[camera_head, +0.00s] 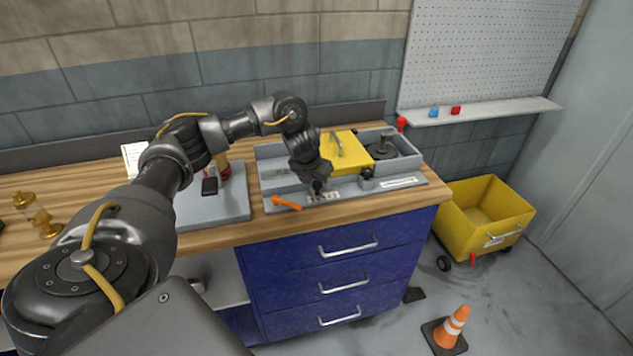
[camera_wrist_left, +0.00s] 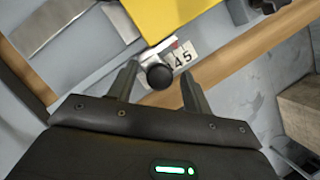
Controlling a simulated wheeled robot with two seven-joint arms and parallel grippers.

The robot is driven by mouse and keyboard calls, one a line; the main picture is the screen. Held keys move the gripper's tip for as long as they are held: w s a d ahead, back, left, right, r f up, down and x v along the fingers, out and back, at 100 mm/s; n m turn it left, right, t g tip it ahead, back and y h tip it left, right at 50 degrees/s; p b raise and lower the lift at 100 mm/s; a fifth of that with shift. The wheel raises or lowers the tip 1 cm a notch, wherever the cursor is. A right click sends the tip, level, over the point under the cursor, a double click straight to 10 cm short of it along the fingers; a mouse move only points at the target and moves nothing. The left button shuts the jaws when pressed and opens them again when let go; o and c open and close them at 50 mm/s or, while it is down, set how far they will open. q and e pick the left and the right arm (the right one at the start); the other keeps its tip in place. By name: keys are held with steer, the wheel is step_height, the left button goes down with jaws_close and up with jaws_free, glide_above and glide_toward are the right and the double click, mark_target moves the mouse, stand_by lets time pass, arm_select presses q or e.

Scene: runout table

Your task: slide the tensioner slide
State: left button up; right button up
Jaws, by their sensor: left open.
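The tensioner slide is on the grey fixture (camera_head: 420,181) on the workbench; its black round knob (camera_wrist_left: 160,76) shows in the left wrist view. The knob sits beside a white scale plate (camera_wrist_left: 183,58) with the digits 4 and 5 and a red mark. My left gripper (camera_head: 318,187) is over the front of the fixture in the head view. In the left wrist view its two fingers (camera_wrist_left: 157,88) are apart, one on each side of the knob, with visible gaps. I cannot tell whether either finger touches it. The gripper hides the knob in the head view. My right gripper is not in view.
A yellow cover (camera_head: 350,158) with a handle stands on the fixture behind the gripper. An orange lever (camera_head: 286,203) lies at its front left. A red knob (camera_head: 402,122) stands at the back right. A yellow bin (camera_head: 487,215) and a cone (camera_head: 452,325) are on the floor.

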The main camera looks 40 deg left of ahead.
arm_select(q)
jaws_close()
steer(key=shift+s+a, duration=0.75)
steer(key=shift+s, duration=0.35)
jaws_free()
steer(key=shift+r, duration=0.1)
steer(key=p+v, duration=0.3)
steer(key=v, duration=0.7)
steer(key=shift+s+r+p, duration=0.2)
steer(key=shift+r+p, duration=0.1)
steer(key=shift+p, duration=0.05)
